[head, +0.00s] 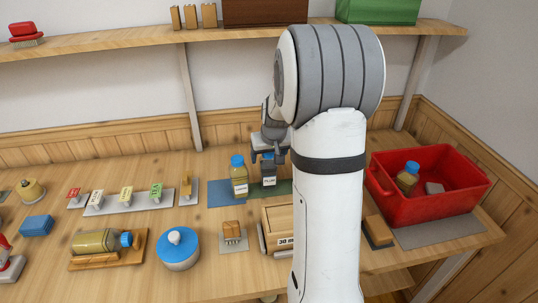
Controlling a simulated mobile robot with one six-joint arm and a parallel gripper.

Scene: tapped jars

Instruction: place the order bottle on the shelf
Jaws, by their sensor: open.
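An amber bottle with a blue cap and white label (239,180) stands upright on a blue-green mat (220,193). A darker bottle with a white label (269,181) stands just right of it. My gripper (268,157) is open at this bottle's top; I cannot tell whether the fingers are around it or touch it. Another amber bottle with a blue cap (95,241) lies on its side in a wooden cradle (140,245). Which one is the order bottle is not clear. The wall shelf (120,41) runs along the back.
A red crate (430,204) at right holds a blue-capped bottle (407,178). A round blue-lidded container (178,249), a wooden box (278,222) and a row of small tags (127,194) stand on the table.

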